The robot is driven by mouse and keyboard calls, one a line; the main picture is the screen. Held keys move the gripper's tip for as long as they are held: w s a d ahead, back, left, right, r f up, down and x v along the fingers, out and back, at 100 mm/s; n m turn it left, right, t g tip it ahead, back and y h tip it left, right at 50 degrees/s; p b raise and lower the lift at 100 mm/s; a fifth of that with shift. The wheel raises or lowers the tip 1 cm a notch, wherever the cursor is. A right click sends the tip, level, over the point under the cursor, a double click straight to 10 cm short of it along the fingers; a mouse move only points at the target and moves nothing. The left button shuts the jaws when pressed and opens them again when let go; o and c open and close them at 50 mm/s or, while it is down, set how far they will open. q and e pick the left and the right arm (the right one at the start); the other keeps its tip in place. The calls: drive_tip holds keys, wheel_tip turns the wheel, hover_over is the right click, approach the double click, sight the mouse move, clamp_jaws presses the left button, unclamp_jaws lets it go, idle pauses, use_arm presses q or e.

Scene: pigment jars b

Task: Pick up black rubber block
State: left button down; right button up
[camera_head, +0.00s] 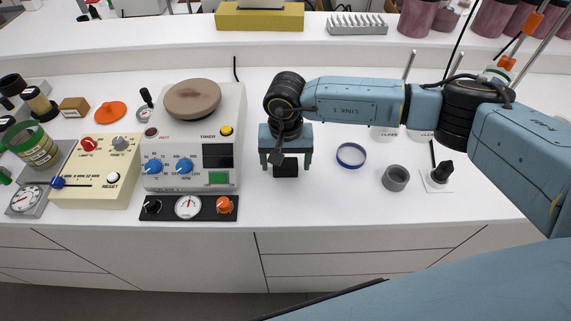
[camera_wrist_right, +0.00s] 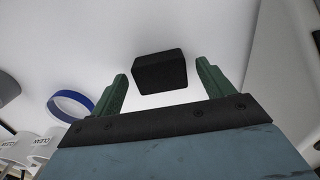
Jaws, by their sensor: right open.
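The black rubber block (camera_head: 286,168) lies on the white bench, below my right gripper in the head view. In the right wrist view the black block (camera_wrist_right: 159,72) sits between the two green fingers, a little beyond their tips, with a gap on each side. My right gripper (camera_head: 286,161) is open and empty, its fingers pointing down over the block. It also shows in the right wrist view (camera_wrist_right: 161,72). The upper part of the block is partly hidden by the gripper in the head view. My left gripper is not in view.
A blue ring (camera_head: 351,156) and a grey ring (camera_head: 396,178) lie to the right of the block. A hotplate device (camera_head: 217,126) and a black gauge panel (camera_head: 167,212) stand to the left. The bench in front of the block is clear to its edge.

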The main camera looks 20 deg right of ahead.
sight(285, 163)
drive_tip(key=shift+f, duration=0.45)
drive_tip(key=shift+c, duration=0.3)
drive_tip(key=c, duration=1)
drive_tip(key=shift+r, duration=0.1)
drive_tip(key=shift+c, duration=0.2)
wheel_tip(285, 163, up, 10)
drive_tip(key=shift+b, duration=0.4)
